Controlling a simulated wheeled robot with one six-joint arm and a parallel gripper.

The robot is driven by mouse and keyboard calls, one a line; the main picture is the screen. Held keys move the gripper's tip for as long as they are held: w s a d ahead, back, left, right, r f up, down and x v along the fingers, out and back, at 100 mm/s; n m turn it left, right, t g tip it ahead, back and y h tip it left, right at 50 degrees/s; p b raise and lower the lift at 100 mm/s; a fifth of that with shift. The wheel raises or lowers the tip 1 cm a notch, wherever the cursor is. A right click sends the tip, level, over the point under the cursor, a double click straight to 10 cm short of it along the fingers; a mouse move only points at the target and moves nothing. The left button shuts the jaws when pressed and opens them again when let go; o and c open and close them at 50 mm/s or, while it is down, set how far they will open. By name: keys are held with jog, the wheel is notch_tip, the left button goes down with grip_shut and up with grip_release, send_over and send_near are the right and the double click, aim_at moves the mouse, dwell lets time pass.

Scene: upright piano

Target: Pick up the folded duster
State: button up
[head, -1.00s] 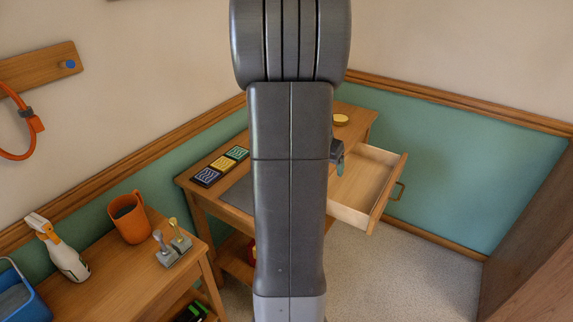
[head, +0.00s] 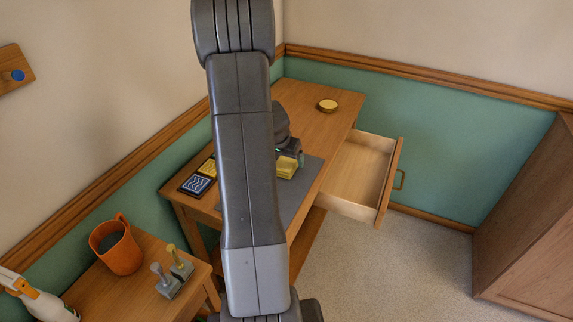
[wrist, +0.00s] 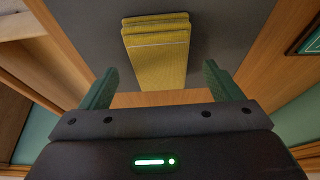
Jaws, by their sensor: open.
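The folded duster (head: 286,168) is a yellow layered cloth on the grey mat (head: 309,180) of the wooden table. In the wrist view the duster (wrist: 158,52) lies ahead of my gripper, its long side running away from me. My gripper (wrist: 160,68) is open and empty, with one green finger on each side of the duster's near end. In the head view my gripper (head: 297,155) is close by the duster, partly hidden behind my arm. I cannot tell the exact gap between the fingers and the cloth.
An open, empty drawer (head: 358,172) juts out right of the table. A round gold tin (head: 327,105) sits at the table's back; patterned tiles (head: 198,185) lie at its left.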

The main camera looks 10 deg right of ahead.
aim_at(286, 162)
jog(key=shift+x, duration=0.9)
jog(key=shift+f+b, duration=0.2)
jog(key=shift+b, duration=0.4)
jog(key=shift+s, duration=0.1)
jog(key=c, duration=1.1)
jog(key=shift+o, duration=0.2)
jog(key=shift+r, duration=0.1)
jog(key=shift+r+p, duration=0.4)
jog(key=shift+p, duration=0.5)
notch_tip(286, 162, up, 9)
jog(key=shift+r, duration=0.25)
